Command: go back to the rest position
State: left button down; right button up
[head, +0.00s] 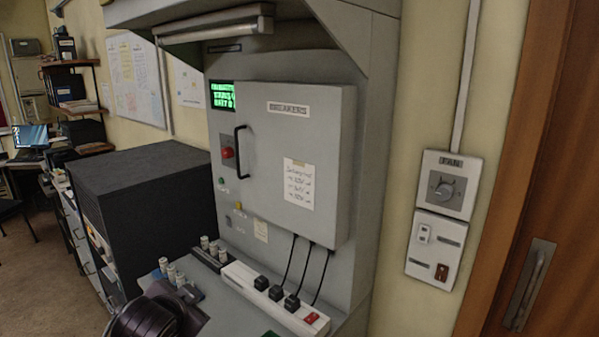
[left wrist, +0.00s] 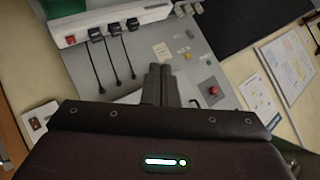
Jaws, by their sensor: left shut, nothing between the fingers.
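My left gripper (left wrist: 160,86) shows in the left wrist view with its two dark fingers together and nothing between them. Its fingers point toward the grey console (left wrist: 200,55). In the head view, a dark round part of my left arm shows at the bottom left, in front of the console's lower shelf. The fingers cannot be made out there. My right gripper is in neither view.
A white power strip (head: 272,296) with three black plugs lies on the shelf. A dark cabinet (head: 145,190) stands left; a wooden door (head: 545,180) right.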

pick_arm(q)
jog(key=s+d+f+n+g, duration=0.1)
jog(key=s+f+n+g, duration=0.25)
jog(key=s+f, duration=0.75)
jog(key=s+d+f+n+g, duration=0.15)
jog(key=s+f+g, duration=0.35)
jog(key=s, duration=1)
notch_tip(320, 180, down, 40)
jog(key=s+b, duration=0.2)
jog(key=b, duration=0.6)
jog(key=s+a+f+g+b, duration=0.1)
jog(key=s+a+f+b, duration=0.1)
jog(key=s+f, duration=0.7)
jog(key=s+a+f+b, duration=0.2)
jog(key=s+f+b, duration=0.1)
jog(key=s+f, duration=0.6)
notch_tip(320, 180, down, 4)
jog(key=shift+s+f+g+h, duration=0.15)
jog(key=shift+s+g+h, duration=0.15)
jog(key=shift+s+g, duration=0.05)
